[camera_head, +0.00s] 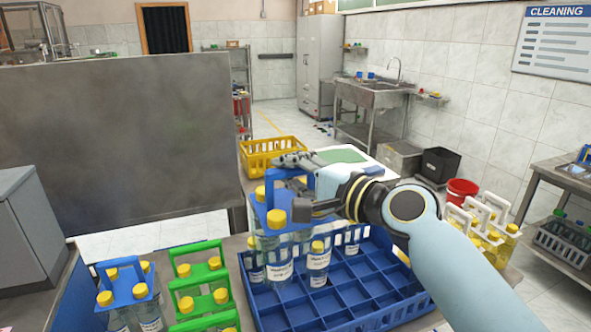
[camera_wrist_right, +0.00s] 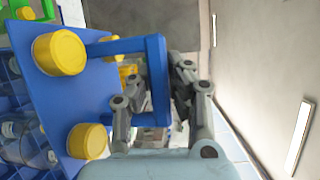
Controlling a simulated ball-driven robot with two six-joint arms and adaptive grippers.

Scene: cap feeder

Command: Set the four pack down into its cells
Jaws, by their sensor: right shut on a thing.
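My right gripper (camera_head: 290,186) is shut on the handle of a blue four pack carrier (camera_head: 262,213) with yellow-capped bottles. In the right wrist view, the fingers (camera_wrist_right: 158,98) close around the blue handle (camera_wrist_right: 157,60), beside two yellow caps. The pack is roughly upright over the back left of the blue crate (camera_head: 355,292), which is divided into cells. Other bottles (camera_head: 318,262) stand in cells beside the pack. Cells in the middle and right look empty. My left gripper is out of view.
Left of the crate stand a green carrier (camera_head: 205,276) and another blue carrier (camera_head: 124,290) with yellow-capped bottles. White-handled carriers (camera_head: 487,215) stand at the right, beyond my arm. A yellow crate (camera_head: 270,158) lies behind. A grey panel (camera_head: 120,145) rises at the left.

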